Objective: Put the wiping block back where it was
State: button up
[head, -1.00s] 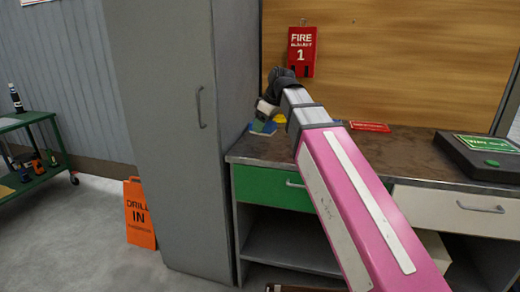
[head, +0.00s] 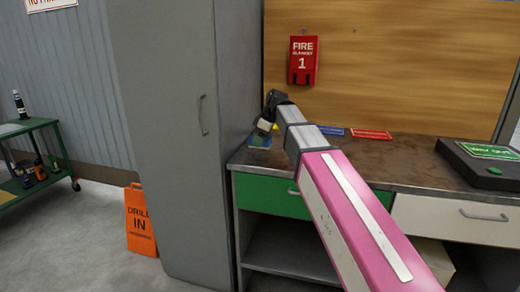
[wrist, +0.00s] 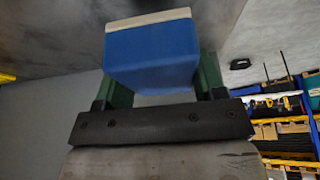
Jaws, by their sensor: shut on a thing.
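The wiping block (wrist: 150,55) is blue with a pale beige layer along one edge. It sits between the two green fingers of my gripper (wrist: 155,78), which is shut on it. In the head view my gripper (head: 262,132) is at the left end of the workbench, close to the grey cabinet, and the block (head: 259,142) shows small and partly hidden at its tip. The block appears to be above the bench top (head: 400,160); I cannot tell whether it touches anything.
The tall grey cabinet (head: 170,140) stands close on the left of my gripper. A blue plate (head: 332,130) and a red plate (head: 371,134) lie at the back of the bench. A red fire blanket box (head: 303,60) hangs above. A dark case (head: 482,160) sits on the right.

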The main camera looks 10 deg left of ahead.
aim_at(260, 156)
jog(key=shift+w+f, duration=0.1)
jog(key=shift+f, duration=1.95)
jog(key=shift+f, duration=0.15)
jog(key=o, duration=0.9)
jog(key=v, duration=1.2)
